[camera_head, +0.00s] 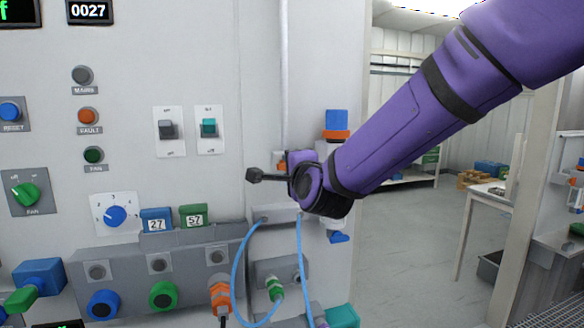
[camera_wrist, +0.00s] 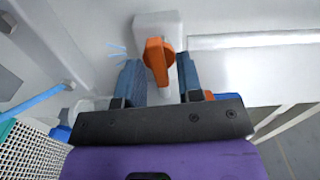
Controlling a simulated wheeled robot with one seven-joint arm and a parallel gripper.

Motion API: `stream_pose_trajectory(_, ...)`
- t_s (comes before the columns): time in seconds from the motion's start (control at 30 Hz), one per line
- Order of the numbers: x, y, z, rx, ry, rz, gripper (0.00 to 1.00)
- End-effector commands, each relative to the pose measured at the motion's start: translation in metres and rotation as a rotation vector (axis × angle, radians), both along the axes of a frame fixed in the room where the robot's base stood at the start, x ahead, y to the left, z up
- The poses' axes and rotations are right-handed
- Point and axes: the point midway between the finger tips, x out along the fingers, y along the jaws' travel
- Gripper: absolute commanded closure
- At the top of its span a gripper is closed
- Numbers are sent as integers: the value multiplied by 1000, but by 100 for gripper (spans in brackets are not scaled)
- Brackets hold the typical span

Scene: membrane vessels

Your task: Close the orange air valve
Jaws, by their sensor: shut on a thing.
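The orange air valve handle (camera_wrist: 156,56) shows in the wrist view, on a pale grey block (camera_wrist: 158,22) fixed to the panel. My gripper (camera_wrist: 160,64) has one blue-grey finger on each side of the handle and is shut on it. The handle looks roughly in line with the fingers, slightly tilted. In the head view my wrist hides most of the valve and the fingertips. A small orange patch shows just left of my wrist there; I cannot tell if it is the handle.
Blue hoses (camera_head: 239,270) loop below my wrist. A blue and orange fitting (camera_head: 337,124) stands on the panel edge above it. Switches (camera_head: 208,128) and knobs (camera_head: 115,215) are to the left. Open floor (camera_head: 400,240) lies to the right.

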Motion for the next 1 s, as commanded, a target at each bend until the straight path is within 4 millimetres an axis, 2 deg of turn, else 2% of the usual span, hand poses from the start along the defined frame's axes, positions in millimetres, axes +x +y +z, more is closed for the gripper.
stream_pose_trajectory(0.3, 0, -1, -2, 75, 25, -1, 90)
stream_pose_trajectory(0.73, 0, -1, -2, 83, 28, -1, 90)
stream_pose_trajectory(0.77, 0, -1, -2, 83, 28, -1, 62)
stream_pose_trajectory(1.0, 0, 0, -2, 83, 26, -1, 61)
